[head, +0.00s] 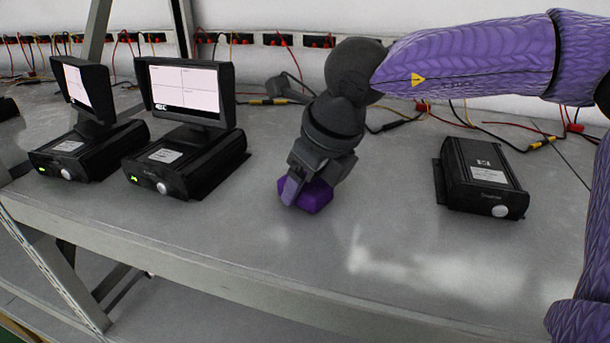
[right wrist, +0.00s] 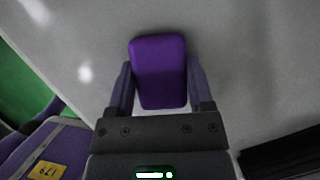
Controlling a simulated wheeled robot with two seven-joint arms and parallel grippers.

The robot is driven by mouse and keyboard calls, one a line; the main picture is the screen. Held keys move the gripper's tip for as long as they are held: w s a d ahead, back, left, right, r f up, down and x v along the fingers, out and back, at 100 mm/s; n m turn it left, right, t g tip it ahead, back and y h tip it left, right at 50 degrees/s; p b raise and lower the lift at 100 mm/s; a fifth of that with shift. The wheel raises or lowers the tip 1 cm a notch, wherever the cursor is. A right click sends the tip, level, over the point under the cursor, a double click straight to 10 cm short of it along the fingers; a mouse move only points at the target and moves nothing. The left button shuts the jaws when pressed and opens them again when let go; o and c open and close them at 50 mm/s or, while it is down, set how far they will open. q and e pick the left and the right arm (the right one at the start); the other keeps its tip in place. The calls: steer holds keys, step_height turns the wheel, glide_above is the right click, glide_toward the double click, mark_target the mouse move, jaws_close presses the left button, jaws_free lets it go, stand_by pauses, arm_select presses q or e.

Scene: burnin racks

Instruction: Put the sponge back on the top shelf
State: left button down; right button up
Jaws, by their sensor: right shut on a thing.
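The purple sponge (head: 316,197) is at the middle of the grey shelf (head: 350,270), at or just above its surface; I cannot tell whether it touches. My right gripper (head: 303,190) comes down on it from above and is shut on it. In the right wrist view the sponge (right wrist: 160,72) sits between the two fingers of my right gripper (right wrist: 160,90), one finger along each side. My left gripper is in neither view.
Two black devices with screens (head: 186,92) (head: 84,92) stand on the left of the shelf. A black box without a screen (head: 484,178) stands on the right. Cables and red connectors (head: 320,41) run along the back. The shelf front is clear.

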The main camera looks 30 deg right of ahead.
steer(key=o, duration=0.7)
steer(key=shift+f, duration=0.15)
steer(key=o, duration=0.4)
steer(key=shift+r, duration=0.2)
steer(key=shift+s+r, duration=0.1)
steer(key=shift+r, duration=0.3)
steer(key=b+v, duration=0.1)
steer(key=v, duration=1)
steer(key=shift+s+b, duration=0.2)
steer(key=shift+b, duration=0.1)
